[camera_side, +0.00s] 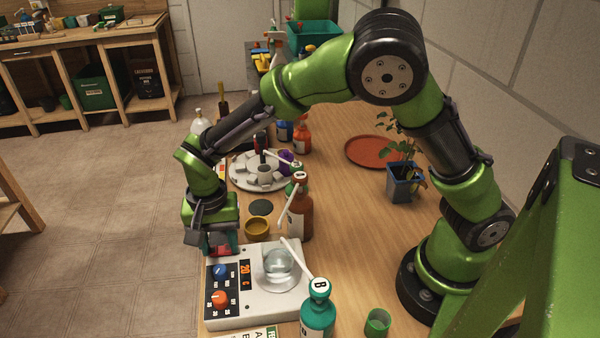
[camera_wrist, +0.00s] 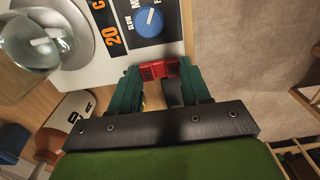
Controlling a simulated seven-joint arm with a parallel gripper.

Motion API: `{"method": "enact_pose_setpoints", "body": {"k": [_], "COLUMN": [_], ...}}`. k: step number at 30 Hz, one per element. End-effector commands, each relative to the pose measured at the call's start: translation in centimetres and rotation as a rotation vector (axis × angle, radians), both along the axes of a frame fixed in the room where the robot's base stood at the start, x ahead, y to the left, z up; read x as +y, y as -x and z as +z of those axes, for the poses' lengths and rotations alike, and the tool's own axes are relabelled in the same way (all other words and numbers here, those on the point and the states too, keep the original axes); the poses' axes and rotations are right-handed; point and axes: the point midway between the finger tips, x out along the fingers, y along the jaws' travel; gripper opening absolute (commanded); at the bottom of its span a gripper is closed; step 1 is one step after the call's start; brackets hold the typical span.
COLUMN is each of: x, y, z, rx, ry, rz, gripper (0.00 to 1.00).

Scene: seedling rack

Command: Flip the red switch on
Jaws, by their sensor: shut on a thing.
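The red switch (camera_wrist: 158,70) sits at the far-left edge of a white hotplate-like device (camera_side: 257,317), near its blue knob (camera_side: 221,271). My gripper (camera_wrist: 160,74) has its two teal fingers closed on either side of the red switch, touching it. In the side view my gripper (camera_side: 222,243) points down over that edge, and only a bit of red shows below the fingers. Which way the switch is tilted cannot be told. The device has an orange knob (camera_side: 219,300) and an orange display reading 20.
A glass beaker of clear liquid (camera_side: 279,268) stands on the device. A yellow-brown dish (camera_side: 257,228), a brown bottle (camera_side: 300,212) and a teal bottle (camera_side: 317,312) are close by. A potted seedling (camera_side: 404,182) stands to the right. The floor lies open to the left.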

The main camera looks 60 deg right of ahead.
Motion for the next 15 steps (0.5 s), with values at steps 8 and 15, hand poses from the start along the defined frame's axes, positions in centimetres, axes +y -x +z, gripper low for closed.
{"method": "enact_pose_setpoints", "body": {"k": [8,15], "x": [0.11,0.36], "y": [-0.17,-0.36], "z": [-0.06,-0.05], "rx": [0.036,0.108], "ry": [0.036,0.108], "rz": [0.001,0.001], "gripper": [0.16,0.16]}}
